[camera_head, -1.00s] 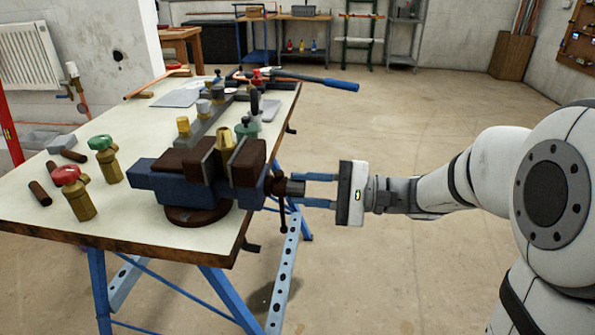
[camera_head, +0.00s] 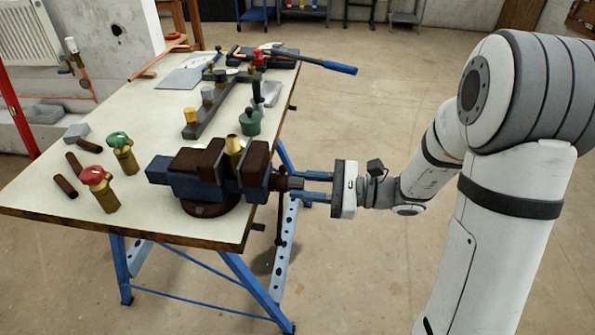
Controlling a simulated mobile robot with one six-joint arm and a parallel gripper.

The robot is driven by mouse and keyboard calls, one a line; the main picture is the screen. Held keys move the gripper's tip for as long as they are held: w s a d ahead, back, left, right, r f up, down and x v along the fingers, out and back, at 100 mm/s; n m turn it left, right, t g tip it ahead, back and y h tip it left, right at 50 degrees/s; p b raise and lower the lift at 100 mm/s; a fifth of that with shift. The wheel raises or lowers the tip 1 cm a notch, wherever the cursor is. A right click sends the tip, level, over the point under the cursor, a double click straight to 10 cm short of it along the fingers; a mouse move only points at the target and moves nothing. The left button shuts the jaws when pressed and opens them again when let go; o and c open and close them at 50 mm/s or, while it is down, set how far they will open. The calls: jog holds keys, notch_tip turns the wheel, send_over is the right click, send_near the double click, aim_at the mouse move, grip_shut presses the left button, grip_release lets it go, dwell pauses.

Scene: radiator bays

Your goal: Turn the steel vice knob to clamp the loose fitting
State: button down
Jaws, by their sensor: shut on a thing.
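The blue vice (camera_head: 183,181) with dark brown jaws stands on a round base at the bench's front right. A brass fitting (camera_head: 234,147) stands upright between the vice jaws; I cannot tell how tightly it sits. The steel vice knob (camera_head: 294,183) sticks out to the right of the vice, with a dark handle bar (camera_head: 281,214) hanging down from the screw. My gripper (camera_head: 314,186) reaches in from the right past the bench edge. Its blue fingers are shut on the knob, one on its far side and one on its near side.
Brass valves with a red cap (camera_head: 99,188) and a green cap (camera_head: 122,152) stand left of the vice. A grey bar rack (camera_head: 210,110), a green pot (camera_head: 250,122) and a blue-handled tool (camera_head: 318,63) lie behind. The floor right of the bench is open.

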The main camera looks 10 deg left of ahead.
jog(key=m+p, duration=0.6)
jog(key=p, duration=0.3)
jog(key=shift+r+m, duration=0.15)
jog(key=shift+m, duration=0.15)
jog(key=c, duration=1.5)
grip_release()
jog(key=shift+d+f+b, duration=0.1)
jog(key=shift+f+b, duration=0.2)
jog(key=shift+b, duration=0.1)
jog(key=shift+o, duration=1.1)
jog(key=shift+r, duration=0.1)
jog(key=d, duration=0.7)
jog(key=shift+p, duration=0.4)
jog(key=shift+s, duration=0.1)
